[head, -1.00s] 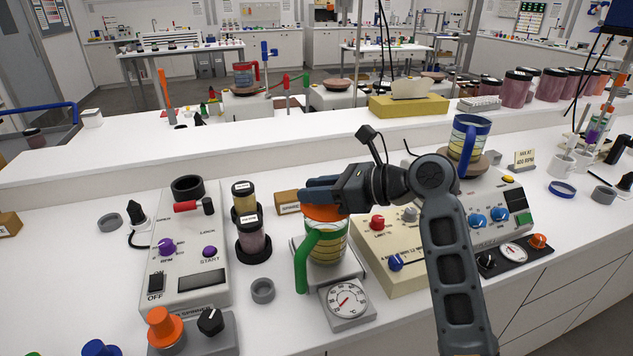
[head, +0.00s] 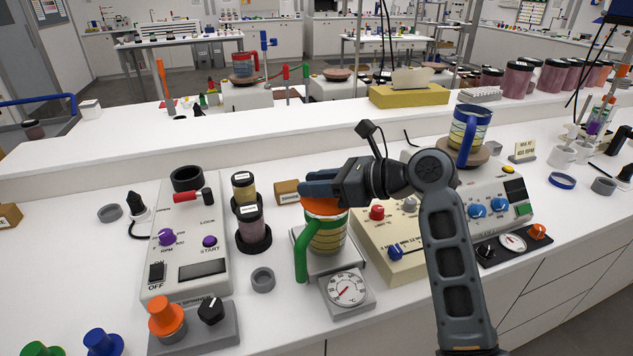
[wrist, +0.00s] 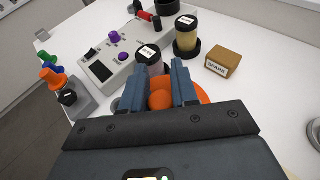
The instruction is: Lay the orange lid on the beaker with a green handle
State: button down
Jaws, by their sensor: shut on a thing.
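The beaker with a green handle (head: 327,240) stands upright on a scale-like stand with a round dial, its handle (head: 301,254) toward the left. The orange lid (head: 325,207) is at the beaker's mouth, directly under my gripper's fingers. My gripper (head: 318,188) is shut on the lid's orange knob, which shows between the fingers in the wrist view (wrist: 160,99). The lid covers the beaker's top; the fingers hide part of it, and I cannot tell whether it rests fully on the rim.
A small "spare" box (head: 287,191) is behind the beaker. A cream control box (head: 390,262) stands close on the right. A blue-handled beaker (head: 470,130) is farther right.

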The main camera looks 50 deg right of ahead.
jog(key=shift+f, duration=0.65)
jog(key=c, duration=0.8)
grip_release()
jog(key=shift+r, duration=0.1)
jog(key=shift+r+p, duration=0.65)
jog(key=shift+r, duration=2.3)
